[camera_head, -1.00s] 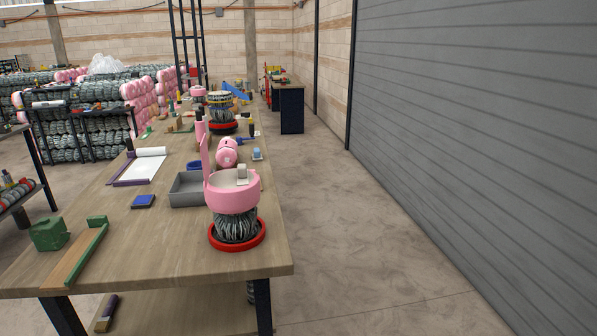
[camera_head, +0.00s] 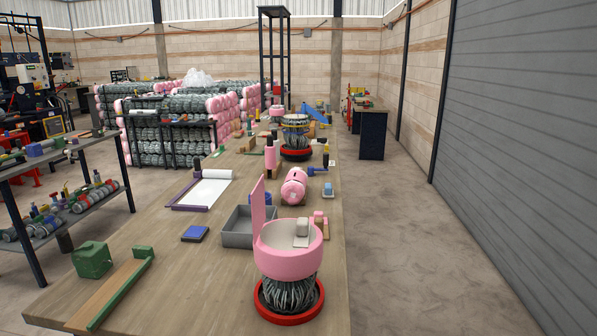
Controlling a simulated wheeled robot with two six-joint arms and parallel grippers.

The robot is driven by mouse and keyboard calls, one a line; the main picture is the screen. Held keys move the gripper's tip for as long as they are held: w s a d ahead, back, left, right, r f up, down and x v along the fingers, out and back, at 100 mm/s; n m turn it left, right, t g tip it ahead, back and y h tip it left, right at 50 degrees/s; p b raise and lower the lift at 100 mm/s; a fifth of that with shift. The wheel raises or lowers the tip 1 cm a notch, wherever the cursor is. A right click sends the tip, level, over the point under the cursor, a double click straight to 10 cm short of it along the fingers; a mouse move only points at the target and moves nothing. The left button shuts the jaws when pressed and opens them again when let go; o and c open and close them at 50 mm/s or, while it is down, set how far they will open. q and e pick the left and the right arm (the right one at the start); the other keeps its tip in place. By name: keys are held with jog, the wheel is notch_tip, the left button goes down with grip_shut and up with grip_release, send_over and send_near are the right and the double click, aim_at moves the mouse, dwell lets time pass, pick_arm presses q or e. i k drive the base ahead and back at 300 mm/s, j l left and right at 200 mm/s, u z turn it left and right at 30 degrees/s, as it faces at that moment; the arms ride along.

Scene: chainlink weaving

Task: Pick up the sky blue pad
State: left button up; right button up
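A small light blue object (camera_head: 328,189) sits on a pale base near the right edge of the long wooden table, right of a pink roll (camera_head: 294,186). It is too small to tell if it is a pad. A flat, darker blue pad (camera_head: 195,233) with a dark rim lies flat on the table, left of a grey open tray (camera_head: 236,238). Neither gripper is in view, and nothing holds either blue object.
A pink bowl (camera_head: 285,262) on a wire bundle stands in a red ring (camera_head: 319,308) at the near right. A purple-edged board with white paper (camera_head: 207,190) and a green block (camera_head: 92,260) lie to the left. Bare wood (camera_head: 150,225) surrounds the darker pad.

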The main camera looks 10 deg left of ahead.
aim_at(327, 193)
jog(key=i+l+u, duration=0.1)
jog(key=i+l, duration=0.3)
jog(key=i+l+u, duration=0.1)
jog(key=i+l, duration=0.3)
jog(key=l, duration=0.25)
